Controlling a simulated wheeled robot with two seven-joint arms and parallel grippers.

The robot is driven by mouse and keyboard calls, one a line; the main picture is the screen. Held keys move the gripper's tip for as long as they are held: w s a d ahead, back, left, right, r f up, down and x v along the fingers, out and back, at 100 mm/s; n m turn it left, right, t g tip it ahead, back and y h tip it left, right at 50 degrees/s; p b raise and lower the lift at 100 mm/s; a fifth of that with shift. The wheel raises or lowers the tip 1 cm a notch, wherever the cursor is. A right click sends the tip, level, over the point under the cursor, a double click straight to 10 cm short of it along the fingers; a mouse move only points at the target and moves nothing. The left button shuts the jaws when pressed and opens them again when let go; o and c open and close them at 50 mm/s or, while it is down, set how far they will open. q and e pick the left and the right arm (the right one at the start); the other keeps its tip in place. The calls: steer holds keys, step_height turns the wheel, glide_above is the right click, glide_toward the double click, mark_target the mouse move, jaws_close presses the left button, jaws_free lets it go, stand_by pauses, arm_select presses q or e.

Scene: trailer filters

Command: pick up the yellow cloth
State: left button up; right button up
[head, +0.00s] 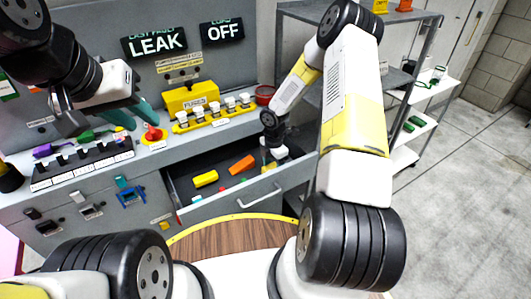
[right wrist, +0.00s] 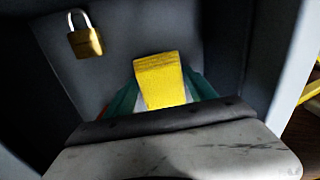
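The yellow cloth (right wrist: 160,80) lies in the right wrist view between the two teal fingers of my right gripper (right wrist: 161,92). Its sides meet the inner edges of the fingers, and I cannot tell whether they press on it. In the head view my right gripper (head: 271,155) is down in the right end of the open drawer, with a yellow patch (head: 268,168) beside it; its fingers are mostly hidden there. My left gripper (head: 133,113) is open and empty above the counter, near a red knob (head: 153,133).
The open drawer (head: 178,192) also holds a yellow block (head: 205,178), an orange piece (head: 242,164) and small items. A brass padlock (right wrist: 86,42) lies near the cloth. Drawer walls stand close around my right gripper. A fuse rack (head: 215,117) stands on the counter above.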

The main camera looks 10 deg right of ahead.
steer(key=c, duration=0.9)
step_height(320, 180, up, 10)
steer(key=shift+r, duration=0.1)
